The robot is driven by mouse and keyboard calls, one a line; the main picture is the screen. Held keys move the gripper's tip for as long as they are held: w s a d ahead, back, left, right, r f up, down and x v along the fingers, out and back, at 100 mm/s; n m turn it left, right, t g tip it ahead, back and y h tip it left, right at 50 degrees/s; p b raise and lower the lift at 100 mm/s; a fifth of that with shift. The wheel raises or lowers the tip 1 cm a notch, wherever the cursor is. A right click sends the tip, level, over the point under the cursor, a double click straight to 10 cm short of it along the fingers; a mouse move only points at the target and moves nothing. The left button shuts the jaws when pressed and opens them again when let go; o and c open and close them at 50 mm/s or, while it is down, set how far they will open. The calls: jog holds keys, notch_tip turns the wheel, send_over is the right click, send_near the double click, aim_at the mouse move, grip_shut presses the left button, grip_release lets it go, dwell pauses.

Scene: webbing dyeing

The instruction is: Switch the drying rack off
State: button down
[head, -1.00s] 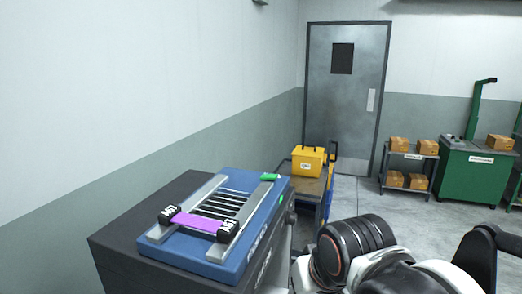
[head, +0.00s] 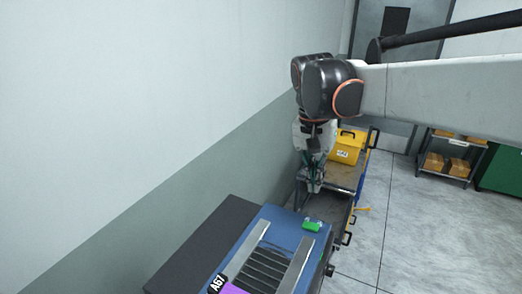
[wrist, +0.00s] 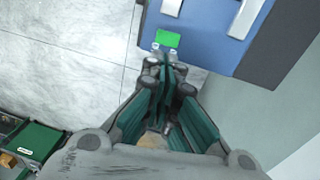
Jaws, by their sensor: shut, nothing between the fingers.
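The drying rack (head: 262,226) is a blue unit with metal rails and dark slats. It is at the bottom of the head view, cut off by the frame edge. A green piece (head: 312,226) sits on its far end. My gripper (head: 314,188) is shut and empty, pointing down just beyond the rack's far end. In the wrist view its fingertips (wrist: 163,53) are close to the green patch; contact cannot be told.
A cart (head: 345,176) with a yellow box (head: 347,147) stands behind my gripper. A wall is at left; open floor (head: 410,235) is at right.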

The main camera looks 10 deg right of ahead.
aim_at(311, 226)
jog(key=f, duration=0.4)
jog(key=d+f+p, duration=0.1)
jog(key=f, duration=0.3)
jog(key=f+p, duration=0.1)
jog(key=f, duration=0.3)
jog(key=shift+w+d+f, duration=0.2)
jog(key=shift+d, duration=0.2)
